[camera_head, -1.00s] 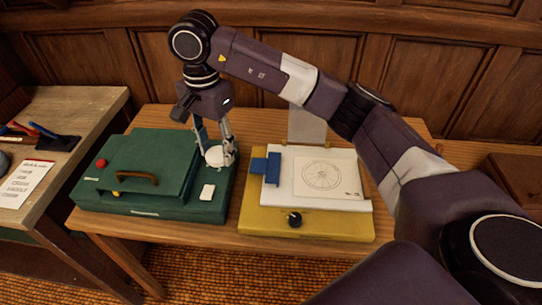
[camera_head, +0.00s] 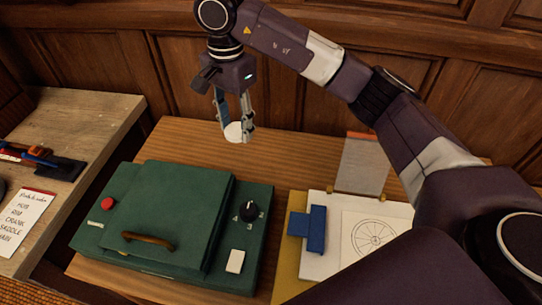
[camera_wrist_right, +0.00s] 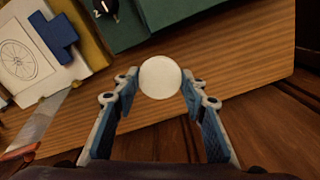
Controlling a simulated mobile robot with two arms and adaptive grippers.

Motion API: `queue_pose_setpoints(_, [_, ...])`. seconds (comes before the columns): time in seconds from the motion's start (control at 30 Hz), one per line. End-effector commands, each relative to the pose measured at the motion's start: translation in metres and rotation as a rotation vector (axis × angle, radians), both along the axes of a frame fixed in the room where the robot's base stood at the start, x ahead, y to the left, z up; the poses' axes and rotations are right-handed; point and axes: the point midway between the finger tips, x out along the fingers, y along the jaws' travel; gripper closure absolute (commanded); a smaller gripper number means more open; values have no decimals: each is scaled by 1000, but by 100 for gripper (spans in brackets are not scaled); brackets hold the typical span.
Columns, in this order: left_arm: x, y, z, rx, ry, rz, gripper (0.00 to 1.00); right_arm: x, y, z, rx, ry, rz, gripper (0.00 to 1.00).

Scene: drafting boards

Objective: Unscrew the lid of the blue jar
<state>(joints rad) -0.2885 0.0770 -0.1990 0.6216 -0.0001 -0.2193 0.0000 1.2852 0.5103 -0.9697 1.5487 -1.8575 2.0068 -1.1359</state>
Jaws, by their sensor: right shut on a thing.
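My right gripper (camera_head: 235,128) is shut on a small white round thing (camera_head: 233,133), above the bare wood behind the green box. In the right wrist view, the white round thing (camera_wrist_right: 160,77) sits between the two blue-padded fingertips of my right gripper (camera_wrist_right: 160,86). Its face is plain; I cannot tell whether it is a lid. No blue jar shows in either view now. My left gripper is not in view.
A green box (camera_head: 165,215) has a brown handle, a red button, a black dial (camera_head: 250,210) and a white switch (camera_head: 235,261). Right of it lies a yellow board with a wheel drawing (camera_head: 372,236) and blue block (camera_head: 308,228). A side table (camera_head: 75,115) stands at left. The back strip of table is clear.

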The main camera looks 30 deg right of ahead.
Motion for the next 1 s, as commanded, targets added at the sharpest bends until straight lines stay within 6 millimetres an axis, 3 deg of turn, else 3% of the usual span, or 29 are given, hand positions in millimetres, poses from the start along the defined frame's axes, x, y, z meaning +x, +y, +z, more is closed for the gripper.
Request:
queue_pose_setpoints(0.1, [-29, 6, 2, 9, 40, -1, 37, -2, 0, -21, 0, 9, 1, 90])
queue_pose_setpoints(0.2, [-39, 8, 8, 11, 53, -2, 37, -2, 0, -46, 0, 10, -1, 90])
queue_pose_setpoints(0.33, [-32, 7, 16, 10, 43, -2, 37, -3, 0, -81, -1, 9, -1, 90])
queue_pose_setpoints(0.6, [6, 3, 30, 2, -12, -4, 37, -2, 0, -141, 0, 5, -1, 90])
queue_pose_setpoints(0.87, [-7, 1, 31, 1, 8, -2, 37, -1, 0, -161, 0, 4, -1, 90])
queue_pose_setpoints(1.0, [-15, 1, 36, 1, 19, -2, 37, -2, 0, -181, 1, 7, -1, 90])
